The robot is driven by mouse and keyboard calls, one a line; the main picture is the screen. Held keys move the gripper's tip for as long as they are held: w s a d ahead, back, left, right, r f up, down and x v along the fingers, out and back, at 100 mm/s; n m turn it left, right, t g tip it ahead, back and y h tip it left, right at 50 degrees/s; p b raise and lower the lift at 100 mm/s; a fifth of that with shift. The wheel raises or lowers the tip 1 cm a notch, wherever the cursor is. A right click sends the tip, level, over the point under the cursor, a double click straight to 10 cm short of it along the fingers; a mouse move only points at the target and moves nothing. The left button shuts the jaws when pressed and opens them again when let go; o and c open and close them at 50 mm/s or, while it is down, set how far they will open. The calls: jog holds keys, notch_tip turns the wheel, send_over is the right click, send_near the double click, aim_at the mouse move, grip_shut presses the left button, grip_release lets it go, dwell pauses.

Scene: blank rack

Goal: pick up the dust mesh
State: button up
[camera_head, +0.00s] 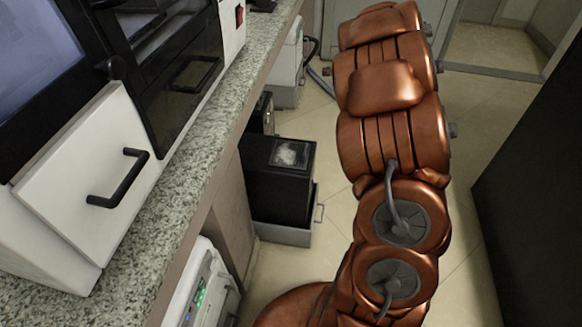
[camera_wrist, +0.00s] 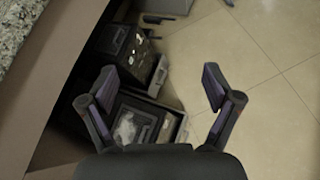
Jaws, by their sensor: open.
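A pale, whitish, crumpled-looking patch, which looks like the dust mesh (camera_head: 290,153), lies in a dark square frame on top of a black box (camera_head: 272,190). It also shows in the wrist view (camera_wrist: 126,128), low and left of centre, between my fingers but nearer the left one. My gripper (camera_wrist: 160,82) is open and empty, its two fingers spread wide above the box and the floor. I cannot tell the exact height gap. My gripper is not visible in the head view, where only my copper arm shows.
The box stands in a grey drawer-like tray (camera_head: 285,236) on the floor by the granite counter (camera_head: 200,150). Another dark box (camera_wrist: 122,52) stands farther up in the wrist view. A dark cabinet (camera_head: 530,180) is at right. Tiled floor (camera_wrist: 250,60) is clear between.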

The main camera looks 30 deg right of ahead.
jog(key=s+a+f+n+y+b, duration=0.2)
jog(key=f+n+y+b, duration=0.15)
jog(key=f, duration=0.45)
jog(key=s+a+f+n+y+b, duration=0.1)
jog(key=a+f+n+y+b, duration=0.2)
jog(key=f, duration=0.4)
jog(key=n+g+y+b, duration=0.1)
jog(key=n+y+b, duration=0.1)
jog(key=n+y, duration=0.3)
send_near(290, 151)
jog(key=shift+w+a+f+n+h+b, duration=0.25)
jog(key=shift+w+a+b, duration=0.25)
jog(key=shift+a, duration=0.25)
jog(key=shift+w+a+f+n+h+b, duration=0.1)
jog(key=shift+w+a+f+h+b, duration=0.1)
jog(key=shift+w+a+b, duration=0.35)
jog(key=shift+s+a, duration=0.15)
jog(key=shift+a, duration=0.05)
jog(key=shift+c, duration=0.3)
jog(key=c, duration=1)
jog(key=shift+o, duration=0.2)
jog(key=shift+r, duration=0.15)
